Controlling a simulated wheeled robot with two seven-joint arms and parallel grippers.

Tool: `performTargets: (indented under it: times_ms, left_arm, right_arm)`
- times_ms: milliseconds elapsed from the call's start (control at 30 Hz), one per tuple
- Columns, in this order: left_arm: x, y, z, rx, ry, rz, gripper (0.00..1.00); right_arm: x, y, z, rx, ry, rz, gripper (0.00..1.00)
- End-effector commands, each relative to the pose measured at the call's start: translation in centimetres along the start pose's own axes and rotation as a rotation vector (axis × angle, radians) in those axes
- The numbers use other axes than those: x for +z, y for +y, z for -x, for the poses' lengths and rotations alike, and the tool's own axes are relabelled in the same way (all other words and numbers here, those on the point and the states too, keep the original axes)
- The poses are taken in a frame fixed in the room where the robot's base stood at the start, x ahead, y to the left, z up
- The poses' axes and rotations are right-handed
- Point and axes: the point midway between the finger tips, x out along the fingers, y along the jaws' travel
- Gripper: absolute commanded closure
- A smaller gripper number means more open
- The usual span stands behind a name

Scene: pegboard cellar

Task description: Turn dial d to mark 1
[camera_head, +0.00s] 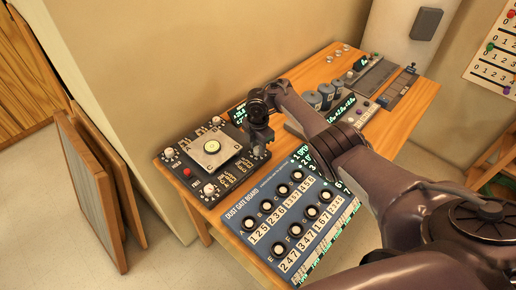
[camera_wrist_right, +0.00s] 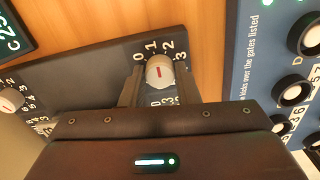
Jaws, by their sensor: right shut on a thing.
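My right gripper (camera_head: 259,146) is at the right corner of the black dial panel (camera_head: 232,176). In the right wrist view, the right gripper (camera_wrist_right: 159,84) has one finger on each side of a white dial (camera_wrist_right: 160,70) and is shut on it. The dial has a short red line on its face, pointing roughly up the picture, toward the marks 1 and 2. Marks 0, 1, 2 and 3 show around its far side. The dial's letter is not readable, and the gripper mostly hides it in the head view. My left gripper is not in view.
Other dials (camera_head: 209,190) sit at the panel's corners, around a pale square plate (camera_head: 214,151). The blue Dust Gate Board (camera_head: 247,205), with several black-ringed knobs, lies close beside. Grey canisters (camera_head: 312,99) stand behind my arm. Wooden boards (camera_head: 90,190) lean at the left.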

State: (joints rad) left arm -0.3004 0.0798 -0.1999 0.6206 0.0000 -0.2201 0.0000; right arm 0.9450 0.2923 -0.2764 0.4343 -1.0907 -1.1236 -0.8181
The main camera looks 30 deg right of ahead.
Motion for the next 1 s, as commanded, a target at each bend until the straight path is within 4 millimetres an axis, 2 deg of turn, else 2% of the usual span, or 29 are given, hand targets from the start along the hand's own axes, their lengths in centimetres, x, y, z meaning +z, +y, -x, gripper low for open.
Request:
performTargets:
  times_ms: [400,933,967,1000]
  left_arm:
    - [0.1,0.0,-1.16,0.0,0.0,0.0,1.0]
    - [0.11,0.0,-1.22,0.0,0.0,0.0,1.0]
    - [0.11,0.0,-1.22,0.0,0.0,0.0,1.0]
    - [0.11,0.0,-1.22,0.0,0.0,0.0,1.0]
  right_arm:
    - [0.04,0.2,0.17,0.006,-0.001,0.177,0.94]
    - [0.03,0.18,0.22,0.005,-0.001,0.199,0.94]
    - [0.03,0.18,0.21,0.005,-0.001,0.199,0.69]
    - [0.03,0.17,0.21,0.005,-0.001,0.199,0.64]
